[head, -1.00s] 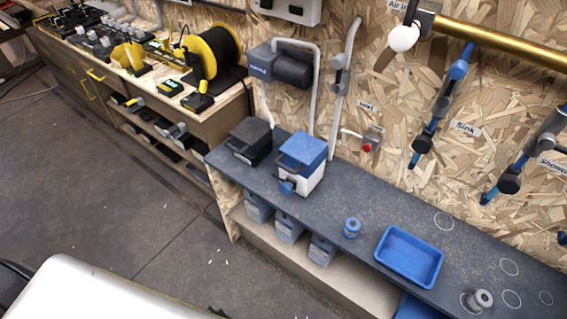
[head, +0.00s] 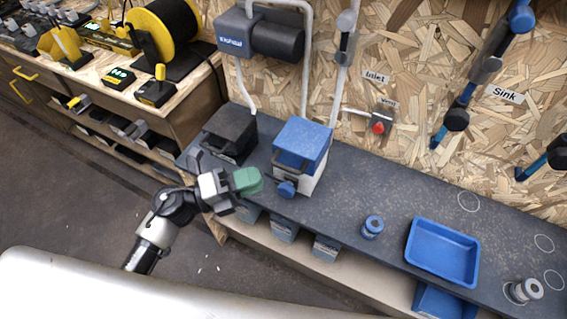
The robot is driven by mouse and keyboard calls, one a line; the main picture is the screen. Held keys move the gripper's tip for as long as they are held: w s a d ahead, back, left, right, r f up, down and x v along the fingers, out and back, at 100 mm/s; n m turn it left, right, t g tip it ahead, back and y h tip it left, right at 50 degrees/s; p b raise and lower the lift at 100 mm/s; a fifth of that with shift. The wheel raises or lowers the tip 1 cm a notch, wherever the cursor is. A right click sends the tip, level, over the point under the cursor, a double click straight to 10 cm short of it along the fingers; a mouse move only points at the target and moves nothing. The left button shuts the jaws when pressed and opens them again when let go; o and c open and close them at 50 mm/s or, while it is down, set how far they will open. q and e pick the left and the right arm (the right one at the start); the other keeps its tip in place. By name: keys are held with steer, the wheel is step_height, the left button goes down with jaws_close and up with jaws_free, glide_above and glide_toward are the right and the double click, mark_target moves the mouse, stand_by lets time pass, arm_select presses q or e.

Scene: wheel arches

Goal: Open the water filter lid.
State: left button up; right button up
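The water filter seems to be the white box with a blue lid (head: 303,141) on the dark grey bench top. Its lid looks down, and a blue knob (head: 286,189) sticks out at its front. A black box (head: 231,131) stands just to its left. My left gripper (head: 247,181), with green fingertips, is in front of the bench edge, left of the knob and apart from it. The fingers overlap in this view, so I cannot tell whether they are open. My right gripper is not in view.
A blue fitting (head: 373,226), a blue tray (head: 442,251) and a grey fitting (head: 526,290) are on the bench to the right. Pipes and a dark pump (head: 277,37) are on the wall behind. The bench between filter and tray is mostly clear.

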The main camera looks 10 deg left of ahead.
mark_target(285, 167)
arm_select(q)
steer(key=x, duration=0.7)
steer(key=shift+w+d+p, duration=0.15)
steer(key=shift+w+p, duration=0.05)
steer(key=shift+p, duration=0.15)
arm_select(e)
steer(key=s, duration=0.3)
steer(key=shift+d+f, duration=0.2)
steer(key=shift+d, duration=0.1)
arm_select(q)
jaws_close()
